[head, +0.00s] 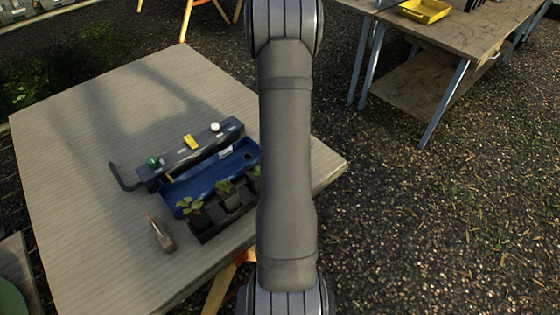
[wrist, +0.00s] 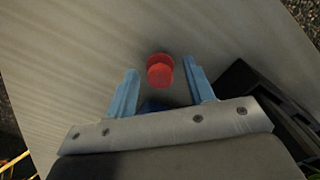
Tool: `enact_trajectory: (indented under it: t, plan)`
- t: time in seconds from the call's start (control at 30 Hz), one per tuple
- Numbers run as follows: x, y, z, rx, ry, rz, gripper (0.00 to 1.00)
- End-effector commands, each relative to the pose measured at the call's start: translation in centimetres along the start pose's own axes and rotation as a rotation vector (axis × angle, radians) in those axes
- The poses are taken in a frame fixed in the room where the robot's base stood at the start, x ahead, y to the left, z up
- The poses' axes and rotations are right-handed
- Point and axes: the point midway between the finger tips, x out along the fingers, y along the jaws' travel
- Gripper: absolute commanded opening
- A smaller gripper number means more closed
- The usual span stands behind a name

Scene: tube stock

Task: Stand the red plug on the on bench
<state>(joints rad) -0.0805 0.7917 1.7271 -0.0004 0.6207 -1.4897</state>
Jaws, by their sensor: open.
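The red plug (wrist: 160,72) shows in the wrist view against the pale wood-grained bench top (wrist: 85,65). It lies between the tips of my gripper (wrist: 161,67), with a gap on each side to the blue fingers. The fingers are spread open. I cannot tell whether the plug touches the bench or stands upright. In the head view the bench (head: 90,120) is on the left. My arm crosses the middle there, and neither the plug nor my gripper can be seen.
On the bench are a dark rack (head: 172,172) with green, yellow and white plugs, a blue tray (head: 185,193), seedlings in a black holder (head: 205,234) and a small brown-tipped item (head: 160,233). The bench's left and far parts are clear. Another table (head: 440,40) stands at upper right.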

Motion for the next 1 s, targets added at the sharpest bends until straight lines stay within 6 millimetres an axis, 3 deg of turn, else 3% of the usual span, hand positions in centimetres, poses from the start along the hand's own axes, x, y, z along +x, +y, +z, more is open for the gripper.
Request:
enact_trajectory:
  t: [0.27,0.8,1.0]
  plan:
    - [-1.6,0.1,0.0,0.0,0.0,0.003,0.49]
    - [-13.1,0.1,0.0,0.0,0.0,0.005,0.49]
    - [-16.2,0.1,0.0,0.0,0.0,0.003,0.49]
